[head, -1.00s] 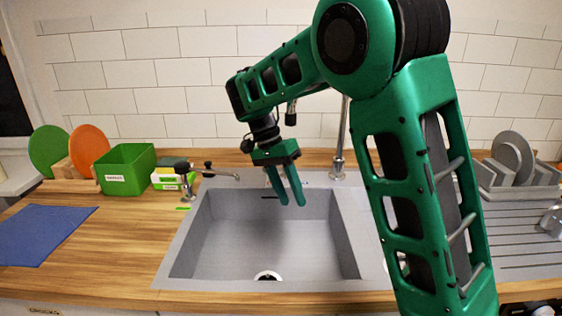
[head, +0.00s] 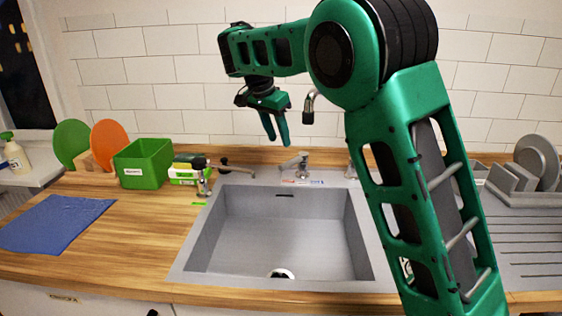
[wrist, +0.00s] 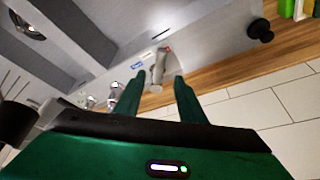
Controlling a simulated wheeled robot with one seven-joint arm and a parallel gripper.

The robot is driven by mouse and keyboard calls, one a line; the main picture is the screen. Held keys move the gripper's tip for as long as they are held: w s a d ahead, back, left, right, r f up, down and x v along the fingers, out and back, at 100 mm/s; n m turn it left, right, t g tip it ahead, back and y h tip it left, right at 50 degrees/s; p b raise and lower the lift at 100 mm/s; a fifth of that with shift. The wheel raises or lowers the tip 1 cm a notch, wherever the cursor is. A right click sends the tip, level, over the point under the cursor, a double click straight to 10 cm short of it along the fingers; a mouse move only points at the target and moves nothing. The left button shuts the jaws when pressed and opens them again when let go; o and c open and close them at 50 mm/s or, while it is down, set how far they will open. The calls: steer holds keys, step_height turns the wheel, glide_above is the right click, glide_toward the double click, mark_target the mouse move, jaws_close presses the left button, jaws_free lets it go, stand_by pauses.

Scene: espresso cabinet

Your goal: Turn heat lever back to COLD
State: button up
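The heat lever (head: 296,165) is a small grey handle on the sink's back ledge, behind the basin. A red and a blue label sit at its foot. I cannot tell clearly towards which label it is turned. It also shows in the wrist view (wrist: 157,70), between the lines of my two fingers. My gripper (head: 279,142) is green, points down and is open and empty. It hangs above the lever and slightly left of it in the head view, apart from it. In the wrist view the gripper (wrist: 159,76) shows a clear gap between its fingertips.
The grey sink (head: 205,235) is empty. A tap spout (head: 308,108) hangs right of my gripper. A dark-handled lever fitting (head: 204,180) stands at the sink's back left, beside a green bin (head: 143,163). A dish rack (head: 525,195) stands at right. A tiled wall is behind.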

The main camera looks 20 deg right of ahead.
mark_target(294, 161)
steer(key=x, duration=1)
steer(key=shift+w+d+f, duration=0.1)
steer(key=shift+w+d, duration=0.1)
steer(key=shift+d, duration=0.05)
steer(key=shift+c, duration=0.2)
jaws_close()
steer(key=shift+a, duration=0.1)
